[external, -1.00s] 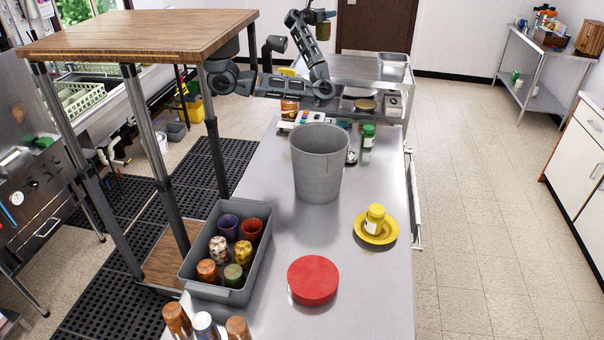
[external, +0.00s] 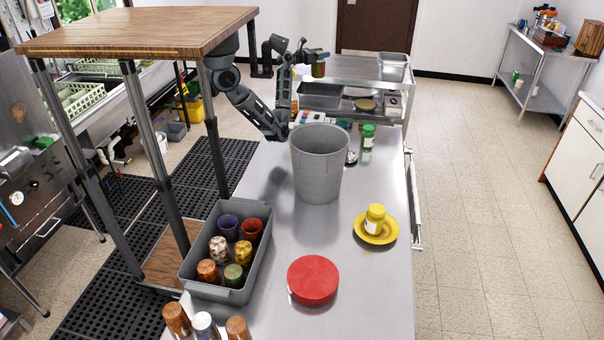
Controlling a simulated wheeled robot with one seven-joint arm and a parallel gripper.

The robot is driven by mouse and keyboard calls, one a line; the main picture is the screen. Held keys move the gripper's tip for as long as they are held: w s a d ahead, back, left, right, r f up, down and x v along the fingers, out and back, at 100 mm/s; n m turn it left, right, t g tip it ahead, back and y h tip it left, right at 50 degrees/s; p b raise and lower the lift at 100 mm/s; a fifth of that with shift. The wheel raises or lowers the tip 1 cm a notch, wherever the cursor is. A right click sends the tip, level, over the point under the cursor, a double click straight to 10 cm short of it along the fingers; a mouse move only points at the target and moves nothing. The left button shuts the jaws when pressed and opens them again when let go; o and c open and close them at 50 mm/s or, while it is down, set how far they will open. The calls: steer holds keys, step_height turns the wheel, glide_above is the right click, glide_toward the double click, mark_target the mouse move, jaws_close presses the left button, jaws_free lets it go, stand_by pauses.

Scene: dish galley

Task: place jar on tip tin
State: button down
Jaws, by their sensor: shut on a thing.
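My gripper (external: 317,57) is beyond the far end of the steel counter, raised in front of the steel cart.
A tall grey bin (external: 319,170) stands mid-counter. A grey crate (external: 190,283) holds several cups and jars. A green-capped jar (external: 367,136) stands behind the bin. Counter (external: 365,290) is clear around the red tin.

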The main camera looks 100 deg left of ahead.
steer(key=w+d+f+m+t+h+b, duration=0.1)
steer(key=w+d+f+m+h, duration=0.15)
steer(key=w+d, duration=0.4)
steer(key=w+d+f+m+t+h+b, duration=0.1)
steer(key=w+d+f+m+t+h, duration=0.2)
steer(key=d, duration=0.7)
steer(key=w+d+f+m+h+b, duration=0.1)
steer(key=w+d+f+h, duration=0.3)
steer(key=d, duration=0.4)
steer(key=w+a+f, duration=0.2)
steer(key=a+f, duration=0.7)
steer(key=a, duration=0.2)
steer(key=shift+f, duration=0.3)
steer(key=shift+w+f, duration=0.1)
steer(key=shift+c, duration=0.9)
jaws_free()
steer(key=shift+f, duration=0.1)
